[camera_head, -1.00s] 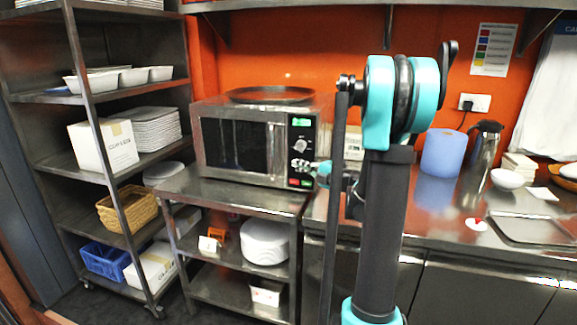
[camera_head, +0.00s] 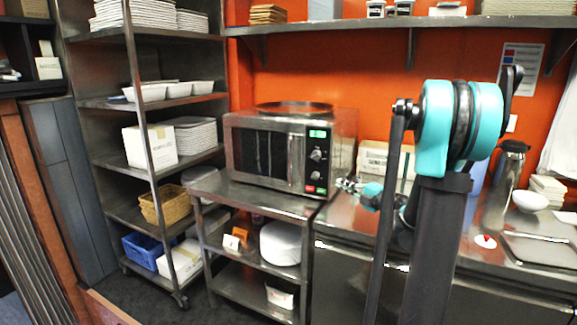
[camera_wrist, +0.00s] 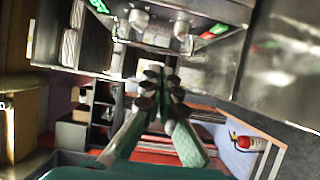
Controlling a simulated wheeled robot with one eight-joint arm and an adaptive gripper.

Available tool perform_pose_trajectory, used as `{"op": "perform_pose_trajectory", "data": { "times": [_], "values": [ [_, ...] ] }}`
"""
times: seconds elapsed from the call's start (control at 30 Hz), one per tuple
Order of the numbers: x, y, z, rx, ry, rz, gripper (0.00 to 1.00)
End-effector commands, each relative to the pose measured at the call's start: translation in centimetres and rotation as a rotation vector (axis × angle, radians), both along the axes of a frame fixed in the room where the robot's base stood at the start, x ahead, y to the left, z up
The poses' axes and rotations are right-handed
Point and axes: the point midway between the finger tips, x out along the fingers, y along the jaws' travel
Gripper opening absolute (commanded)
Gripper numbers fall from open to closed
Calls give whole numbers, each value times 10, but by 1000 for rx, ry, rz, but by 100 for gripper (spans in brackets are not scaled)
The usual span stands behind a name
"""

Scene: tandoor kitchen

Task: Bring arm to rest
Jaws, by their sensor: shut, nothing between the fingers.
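My gripper (camera_head: 348,185) shows in the head view just right of the microwave's lower front corner, small and partly in line with my arm. My teal and black arm stands upright in the right half of that view. In the wrist view my gripper (camera_wrist: 160,76) has its dark fingertips close together, with nothing held between them. The microwave (camera_head: 265,150), with a green display, stands on a steel table. Its control panel also shows at the top of the wrist view (camera_wrist: 165,25). I cannot tell the exact gap between the fingertips and the microwave.
A steel shelf rack (camera_head: 130,95) with white dishes, a box, a wicker basket (camera_head: 166,206) and a blue crate (camera_head: 142,250) stands left. A steel counter (camera_head: 490,265) runs right, with a jug (camera_head: 512,160) and bowl (camera_head: 530,201). A fire extinguisher (camera_wrist: 247,143) shows in the wrist view.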

Motion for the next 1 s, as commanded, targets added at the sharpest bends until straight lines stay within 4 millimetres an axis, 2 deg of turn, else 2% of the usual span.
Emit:
{"op": "perform_pose_trajectory", "data": {
  "times": [0.43, 0.57, 0.73, 0.87, 0.97, 1.0],
  "values": [
    [5, -16, 40, 154, -36, -187, 0],
    [4, -28, 54, 236, -38, -281, 0],
    [-5, -52, 68, 383, -16, -447, 0],
    [-23, -79, 64, 552, 51, -628, 0],
    [-45, -98, 45, 690, 147, -781, 0],
    [-56, -104, 33, 742, 195, -840, 0]
  ]
}}
